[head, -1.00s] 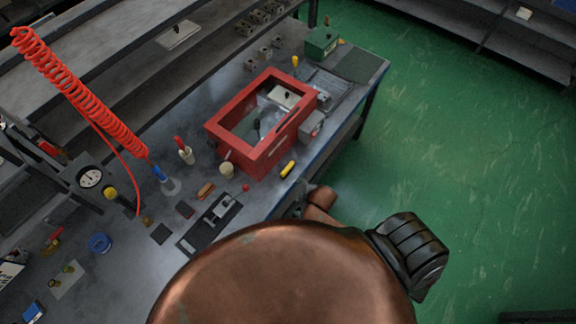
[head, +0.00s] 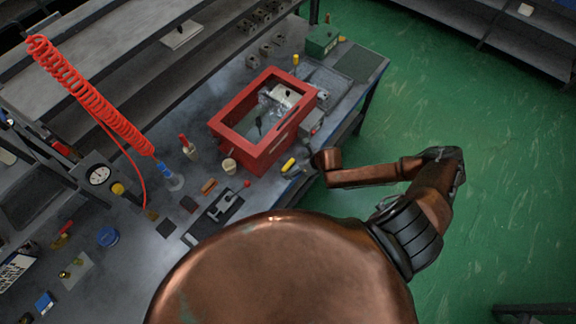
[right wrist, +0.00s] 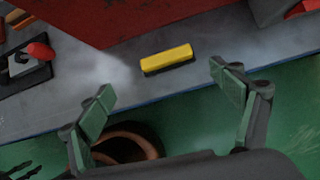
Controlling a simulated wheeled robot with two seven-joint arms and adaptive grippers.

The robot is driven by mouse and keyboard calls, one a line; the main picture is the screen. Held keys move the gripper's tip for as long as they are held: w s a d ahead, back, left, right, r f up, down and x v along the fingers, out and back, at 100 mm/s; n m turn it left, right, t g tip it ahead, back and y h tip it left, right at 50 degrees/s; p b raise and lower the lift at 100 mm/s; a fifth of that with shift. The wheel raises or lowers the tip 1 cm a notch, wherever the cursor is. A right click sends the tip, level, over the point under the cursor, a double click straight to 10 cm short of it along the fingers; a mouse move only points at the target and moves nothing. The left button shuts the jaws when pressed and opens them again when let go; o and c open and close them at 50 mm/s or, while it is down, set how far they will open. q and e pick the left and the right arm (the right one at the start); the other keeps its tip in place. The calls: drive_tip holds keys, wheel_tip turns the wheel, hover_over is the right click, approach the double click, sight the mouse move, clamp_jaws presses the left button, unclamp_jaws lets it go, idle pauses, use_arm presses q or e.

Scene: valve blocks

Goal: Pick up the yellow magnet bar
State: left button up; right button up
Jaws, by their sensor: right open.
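The yellow magnet bar (head: 288,165) lies on the grey bench near its front edge, beside the red frame box. In the right wrist view the yellow magnet bar (right wrist: 167,58) has a dark underside and lies flat and clear of other things. My right gripper (right wrist: 166,86) is open and empty, with its two green-padded fingers spread to either side of the bar's line. The bar is beyond the fingertips and not between them. In the head view the right gripper (head: 298,170) is small and dark, close to the bar at the bench edge. My left gripper is not in view.
The red open-topped box (head: 255,155) stands just behind the bar. A black fixture with a red knob (head: 216,212) lies to the left, with a cream cup (head: 229,165) near the box. Green floor lies past the bench's front edge.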

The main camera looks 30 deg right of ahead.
sight(288, 164)
drive_tip(key=shift+w+d+n, duration=0.1)
drive_tip(key=shift+d+n, duration=0.3)
drive_tip(key=shift+w+f, duration=0.2)
drive_tip(key=shift+f, duration=0.05)
drive_tip(key=shift+w+r+p+x, duration=0.1)
drive_tip(key=shift+w+p+x, duration=0.2)
drive_tip(key=shift+x, duration=1.45)
drive_tip(key=shift+w+r+p+x, duration=0.1)
drive_tip(key=shift+p+x, duration=0.25)
drive_tip(key=shift+x, duration=1.45)
drive_tip(key=shift+s, duration=0.1)
drive_tip(key=shift+c, duration=0.2)
drive_tip(key=shift+r, duration=0.1)
drive_tip(key=c, duration=1.4)
